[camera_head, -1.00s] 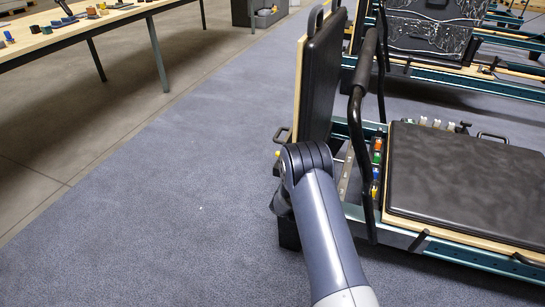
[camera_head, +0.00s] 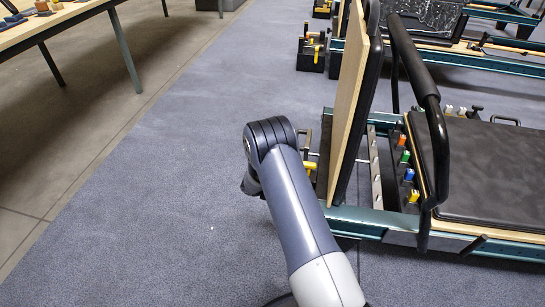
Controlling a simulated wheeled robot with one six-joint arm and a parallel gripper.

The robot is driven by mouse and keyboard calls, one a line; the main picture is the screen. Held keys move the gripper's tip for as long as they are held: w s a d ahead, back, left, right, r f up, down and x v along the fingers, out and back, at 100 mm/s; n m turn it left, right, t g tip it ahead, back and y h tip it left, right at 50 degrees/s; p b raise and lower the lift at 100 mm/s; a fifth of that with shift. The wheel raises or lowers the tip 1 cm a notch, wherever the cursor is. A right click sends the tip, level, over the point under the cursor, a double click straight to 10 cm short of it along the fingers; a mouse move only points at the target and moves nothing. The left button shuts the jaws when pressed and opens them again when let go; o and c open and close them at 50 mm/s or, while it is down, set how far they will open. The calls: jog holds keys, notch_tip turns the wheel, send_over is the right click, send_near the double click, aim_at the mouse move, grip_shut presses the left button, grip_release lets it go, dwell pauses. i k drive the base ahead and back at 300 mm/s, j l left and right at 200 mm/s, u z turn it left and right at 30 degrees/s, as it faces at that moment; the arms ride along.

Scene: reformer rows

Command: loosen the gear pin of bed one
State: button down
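The nearest reformer bed (camera_head: 455,245) has a teal rail frame and a black padded carriage (camera_head: 480,165). A padded board (camera_head: 352,100) stands upright at its left end. Just left of this board, a yellow knob (camera_head: 310,167) and a dark handle show beside my arm; the knob may be the gear pin, but I cannot tell if it is tight. Colored spring ends (camera_head: 404,157) line up inside the frame. My arm reaches up from the bottom and bends left of the knob. My gripper is not seen; the arm hides what lies beyond its bend.
A black curved bar (camera_head: 425,100) rises over the near bed. More beds stand behind, one with a black block and yellow knobs (camera_head: 318,50) at its end. A wooden table (camera_head: 70,12) with small items is at top left. The blue-grey carpet (camera_head: 150,210) left of my arm is clear.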

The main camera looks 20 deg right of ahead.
aim_at(309, 165)
jog(key=i+j, duration=0.2)
jog(key=i, duration=0.2)
jog(key=i+j, duration=0.15)
jog(key=i, duration=0.3)
